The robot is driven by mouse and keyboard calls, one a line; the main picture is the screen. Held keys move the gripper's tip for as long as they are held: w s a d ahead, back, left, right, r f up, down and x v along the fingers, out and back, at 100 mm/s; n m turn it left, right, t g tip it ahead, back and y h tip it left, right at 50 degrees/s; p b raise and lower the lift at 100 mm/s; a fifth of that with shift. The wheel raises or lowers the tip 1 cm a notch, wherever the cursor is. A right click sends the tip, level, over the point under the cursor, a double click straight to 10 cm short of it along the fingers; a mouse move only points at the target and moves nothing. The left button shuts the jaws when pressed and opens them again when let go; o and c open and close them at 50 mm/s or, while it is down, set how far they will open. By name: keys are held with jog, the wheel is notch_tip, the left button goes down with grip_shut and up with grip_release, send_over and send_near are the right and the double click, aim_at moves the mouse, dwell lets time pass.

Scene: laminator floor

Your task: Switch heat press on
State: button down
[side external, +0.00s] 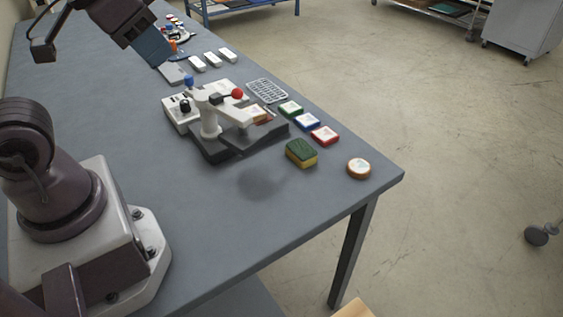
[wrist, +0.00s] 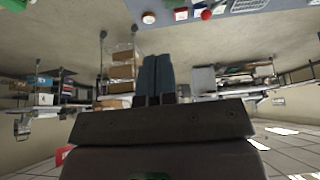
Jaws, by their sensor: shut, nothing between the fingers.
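The heat press (side external: 212,118) stands on the grey table in the side external view. It has a white body, a dark base plate and a lever with a red knob (side external: 237,93). A blue knob (side external: 189,80) and a dark knob (side external: 185,105) show on its left side. Which part is the switch, and how it is set, I cannot tell. My gripper (side external: 165,62) is raised above the table, behind and left of the press, apart from it. In the wrist view its fingers (wrist: 157,78) are together and empty, and the red knob (wrist: 206,15) shows at the top edge.
A green-yellow sponge (side external: 301,153) and a round tin (side external: 358,168) lie near the table's right corner. A wire rack (side external: 267,90) lies behind. The table front (side external: 215,235) is clear.

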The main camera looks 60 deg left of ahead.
jog(key=w+a+f, duration=0.5)
jog(key=w+a, duration=0.2)
jog(key=a, duration=0.4)
jog(key=w+a+f+g, duration=0.1)
jog(key=w+a+f, duration=0.4)
jog(key=w+a, duration=0.3)
jog(key=w+a+f+g, duration=0.1)
jog(key=w+a+f, duration=0.5)
jog(key=a, duration=0.8)
jog(key=shift+w+a+y, duration=0.2)
jog(key=shift+w+y, duration=0.1)
jog(key=shift+w, duration=0.9)
jog(key=x, duration=0.8)
jog(key=s+x, duration=0.1)
jog(key=x, duration=0.4)
jog(key=shift+s+a+f, duration=0.1)
jog(key=shift+f, duration=0.55)
